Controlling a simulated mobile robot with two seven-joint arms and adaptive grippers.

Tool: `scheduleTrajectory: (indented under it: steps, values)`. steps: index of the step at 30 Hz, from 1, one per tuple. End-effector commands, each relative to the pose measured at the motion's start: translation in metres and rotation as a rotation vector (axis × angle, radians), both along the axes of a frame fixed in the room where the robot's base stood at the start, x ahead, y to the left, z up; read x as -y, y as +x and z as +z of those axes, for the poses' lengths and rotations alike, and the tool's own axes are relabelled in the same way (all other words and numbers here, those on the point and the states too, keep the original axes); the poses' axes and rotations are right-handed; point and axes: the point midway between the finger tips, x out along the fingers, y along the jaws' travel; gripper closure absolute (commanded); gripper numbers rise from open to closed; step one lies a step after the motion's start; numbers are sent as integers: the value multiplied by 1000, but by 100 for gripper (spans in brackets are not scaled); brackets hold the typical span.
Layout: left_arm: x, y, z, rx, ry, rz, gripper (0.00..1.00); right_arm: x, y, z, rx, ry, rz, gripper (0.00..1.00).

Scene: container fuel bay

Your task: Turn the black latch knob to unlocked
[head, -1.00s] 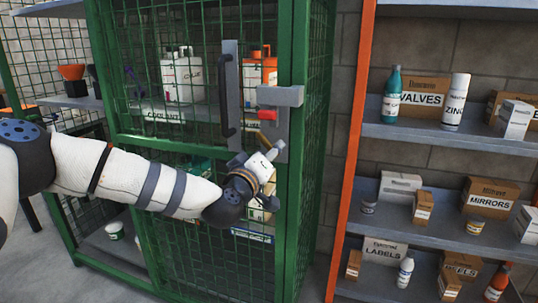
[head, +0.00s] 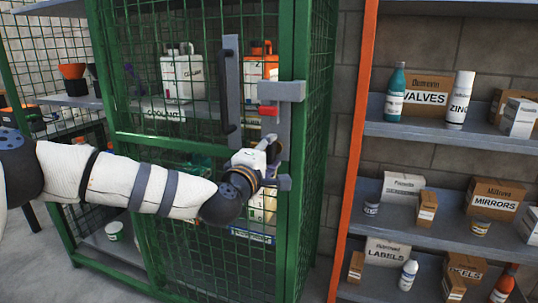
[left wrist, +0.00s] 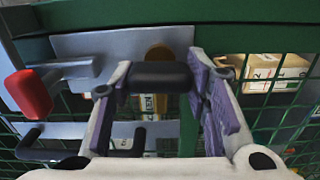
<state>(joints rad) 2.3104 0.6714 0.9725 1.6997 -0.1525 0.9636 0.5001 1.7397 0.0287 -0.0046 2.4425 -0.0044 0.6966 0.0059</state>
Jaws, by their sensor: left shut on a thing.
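The black latch knob (left wrist: 160,76) shows in the left wrist view as a dark bar between my two fingers, in front of a grey latch plate (left wrist: 85,45). My left gripper (left wrist: 162,78) is shut on it, with a finger pad at each side. In the head view my left gripper (head: 272,152) is at the grey plate on the green mesh cage door's right edge, and the knob is largely hidden there. A red-tipped grey lever (left wrist: 30,93) is at the left in the wrist view. My right gripper is in neither view.
A long black door handle (head: 224,92) stands left of the latch. Inside the green mesh cage are white jugs (head: 183,75) and an orange container (head: 262,68). An orange-posted shelf (head: 352,150) with boxes and bottles stands to the right.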

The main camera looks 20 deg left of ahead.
Motion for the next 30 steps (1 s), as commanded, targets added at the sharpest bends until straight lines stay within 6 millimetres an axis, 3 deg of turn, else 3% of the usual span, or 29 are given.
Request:
scheduleTrajectory:
  steps: [20, 21, 23, 24, 30]
  values:
    - [1, 0, -1, -5, -62, -3, 85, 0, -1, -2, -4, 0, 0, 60]
    - [1, 0, -1, -5, -62, -3, 55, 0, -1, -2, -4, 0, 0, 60]
    - [1, 0, -1, -4, -61, -3, 41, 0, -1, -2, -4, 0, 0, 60]
    - [1, 0, -1, -4, -61, -3, 37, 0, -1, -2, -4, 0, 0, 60]
    - [1, 0, -1, -3, -60, -2, 37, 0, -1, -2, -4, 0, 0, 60]
